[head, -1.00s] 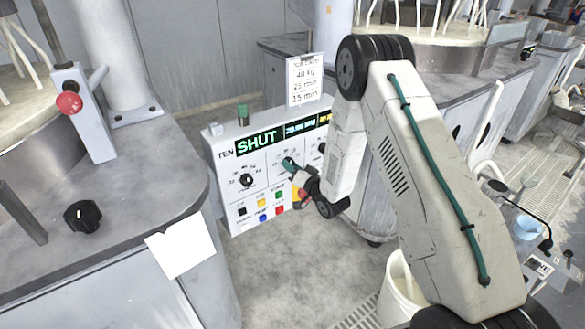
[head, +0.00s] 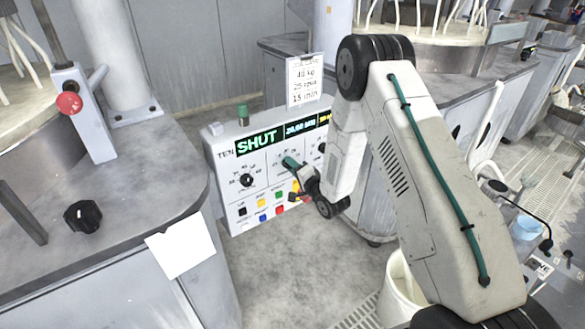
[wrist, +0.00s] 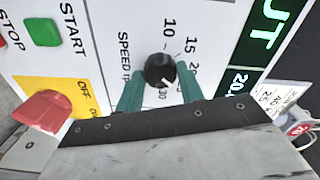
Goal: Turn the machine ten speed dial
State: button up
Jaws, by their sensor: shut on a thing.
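The machine ten control panel (head: 228,190) is white and marked TEN, with a green SHUT display (head: 257,141). My gripper (head: 290,163) is at the panel front. In the wrist view its teal fingers are on both sides of the dial, shut on it. In the head view the fingers largely hide this dial.
A red switch (wrist: 44,110) on a yellow plate and a green START button (wrist: 43,32) are close to the gripper. Another black dial (head: 246,180) is left on the panel. A card (head: 305,80) stands above it. A grey counter (head: 150,190) is at left.

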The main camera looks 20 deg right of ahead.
dwell(0.4)
jog(key=o, duration=1)
jog(key=v, duration=0.8)
